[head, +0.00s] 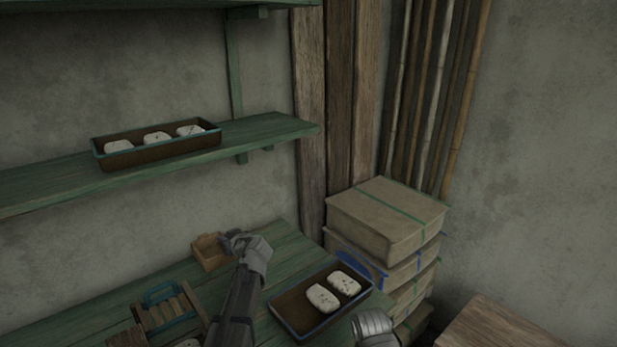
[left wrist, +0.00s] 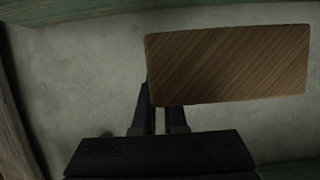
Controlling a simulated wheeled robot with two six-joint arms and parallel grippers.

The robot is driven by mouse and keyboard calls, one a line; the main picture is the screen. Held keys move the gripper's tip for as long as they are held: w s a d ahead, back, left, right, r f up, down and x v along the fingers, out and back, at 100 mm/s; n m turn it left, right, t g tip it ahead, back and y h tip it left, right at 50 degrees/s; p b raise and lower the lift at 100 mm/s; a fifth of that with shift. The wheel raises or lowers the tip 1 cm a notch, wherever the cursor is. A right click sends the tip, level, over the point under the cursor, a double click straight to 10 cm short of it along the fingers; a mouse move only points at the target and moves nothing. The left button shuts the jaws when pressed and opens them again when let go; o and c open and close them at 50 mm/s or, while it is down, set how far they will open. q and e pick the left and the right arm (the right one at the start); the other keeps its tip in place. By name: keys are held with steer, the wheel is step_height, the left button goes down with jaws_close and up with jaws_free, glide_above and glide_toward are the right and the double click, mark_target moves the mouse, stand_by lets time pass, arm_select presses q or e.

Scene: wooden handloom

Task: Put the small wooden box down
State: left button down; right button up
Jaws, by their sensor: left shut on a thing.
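The small wooden box (head: 208,254) is light brown and open-topped, near the back of the green plank table in the head view. My left gripper (head: 233,241) is shut on its right side. In the left wrist view the box (left wrist: 232,65) shows as a flat wood-grained face beyond the fingers of my left gripper (left wrist: 164,118). The box looks close to the table top, but I cannot tell whether it touches it.
A dark tray (head: 290,312) with two pale speckled blocks lies right of my left arm. A wooden rack with a blue-green handle (head: 161,295) stands to the left. A shelf (head: 262,130) with another tray (head: 150,153) hangs above. Stacked boxes (head: 388,218) stand at right.

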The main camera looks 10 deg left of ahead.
arm_select(q)
step_height(320, 180, up, 9)
steer(key=p, duration=0.7)
steer(key=shift+f+p, duration=0.1)
steer(key=shift+p, duration=0.3)
steer(key=shift+f, duration=0.1)
steer(key=shift+s, duration=0.1)
